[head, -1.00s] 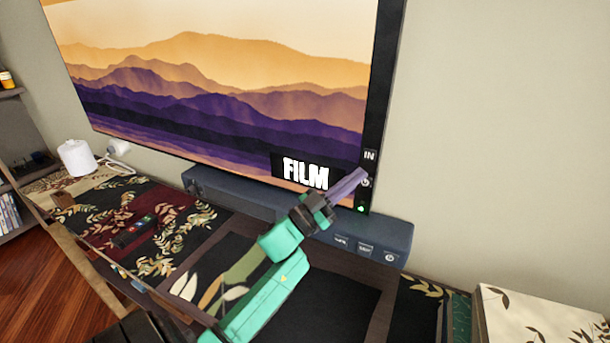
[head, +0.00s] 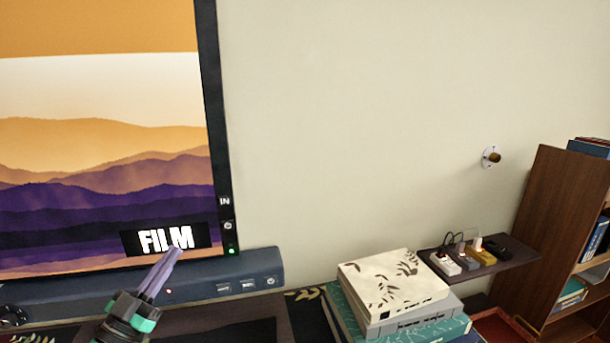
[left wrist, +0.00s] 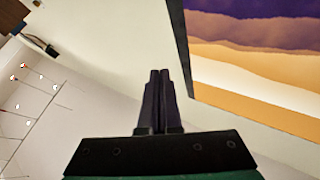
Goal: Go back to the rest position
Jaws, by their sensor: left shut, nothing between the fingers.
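My left gripper (head: 165,268) is at the lower left of the head view, in front of the television and the soundbar. Its two purple-grey fingers are together with nothing between them, and they point up and to the right. In the left wrist view the closed fingers (left wrist: 158,80) stand side by side in front of the pale wall. My right gripper is in neither view.
The television (head: 100,140) shows mountains and the word FILM. A dark blue soundbar (head: 205,292) lies below it. A stack of books and boxes (head: 395,285) stands right of it. A small shelf (head: 510,257) holds chargers beside a brown bookcase (head: 535,225).

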